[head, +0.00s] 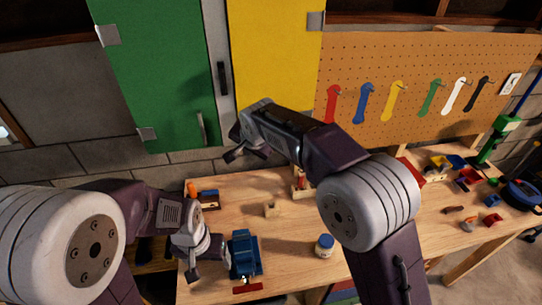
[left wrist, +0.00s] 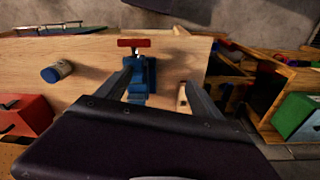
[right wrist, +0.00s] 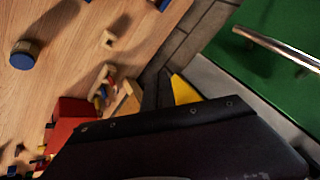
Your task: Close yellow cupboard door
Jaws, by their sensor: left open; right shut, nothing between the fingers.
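The yellow cupboard door (head: 275,55) hangs at the top centre in the head view, beside the green door (head: 155,75). It looks nearly flush with the cupboard front; I cannot tell whether a gap remains. A grey strip with a dark handle (head: 222,78) runs between the doors. My right gripper (head: 232,146) is shut and empty at the yellow door's lower left corner. In the right wrist view a small yellow patch (right wrist: 183,90) shows right beside its fingers; contact is unclear. My left gripper (left wrist: 160,88) is open and empty above the bench, near the blue vise (left wrist: 140,80).
The wooden workbench (head: 290,255) lies below, with a blue-capped jar (head: 325,246) and a small wooden block (head: 272,210). A pegboard (head: 430,65) with several coloured wrenches is at the right. A red box (right wrist: 75,110) shows in the right wrist view.

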